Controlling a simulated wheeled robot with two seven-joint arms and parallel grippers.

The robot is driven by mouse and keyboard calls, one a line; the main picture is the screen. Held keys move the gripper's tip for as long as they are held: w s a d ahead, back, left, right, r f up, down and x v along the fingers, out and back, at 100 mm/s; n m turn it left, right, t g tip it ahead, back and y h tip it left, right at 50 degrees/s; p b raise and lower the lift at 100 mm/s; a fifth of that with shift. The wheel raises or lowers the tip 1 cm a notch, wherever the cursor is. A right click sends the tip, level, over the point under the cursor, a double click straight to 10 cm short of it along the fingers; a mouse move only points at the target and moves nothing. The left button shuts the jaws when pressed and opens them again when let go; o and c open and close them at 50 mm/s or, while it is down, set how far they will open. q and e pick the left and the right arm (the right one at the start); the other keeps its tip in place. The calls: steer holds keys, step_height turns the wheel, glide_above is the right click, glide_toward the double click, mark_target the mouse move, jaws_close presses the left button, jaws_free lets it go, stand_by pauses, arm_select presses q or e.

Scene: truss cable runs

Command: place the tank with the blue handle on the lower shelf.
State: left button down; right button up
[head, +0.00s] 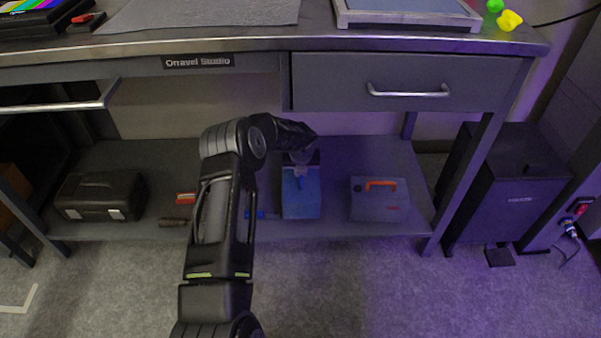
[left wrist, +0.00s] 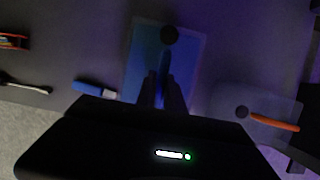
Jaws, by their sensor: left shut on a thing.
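The tank with the blue handle (head: 301,194) is a bluish translucent box on the lower shelf (head: 375,150), right of my left forearm. In the left wrist view the tank (left wrist: 190,55) lies straight ahead, with a dark round cap and its blue handle between the fingers. My left gripper (left wrist: 163,88) is shut on the tank's handle. In the head view my left gripper (head: 300,160) is above the tank's top, partly hidden by my wrist. The tank looks upright; whether its base bears fully on the shelf I cannot tell. My right gripper is in neither view.
A tank with an orange handle (head: 380,200) stands to the right on the shelf. A black case (head: 101,196) sits at the left. Small tools, including a blue one (left wrist: 94,90), lie between. The drawer (head: 405,83) and tabletop edge (head: 270,43) are above. A dark cabinet (head: 510,190) stands right.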

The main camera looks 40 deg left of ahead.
arm_select(q)
steer(key=shift+w+a+r, duration=0.15)
steer(key=shift+w, duration=0.15)
steer(key=shift+f+b, duration=0.3)
steer(key=shift+f, duration=0.1)
steer(key=shift+f+b, duration=0.55)
steer(key=shift+f, duration=0.9)
steer(key=c, duration=1.5)
jaws_free()
steer(key=shift+s, duration=0.1)
steer(key=shift+o, duration=0.2)
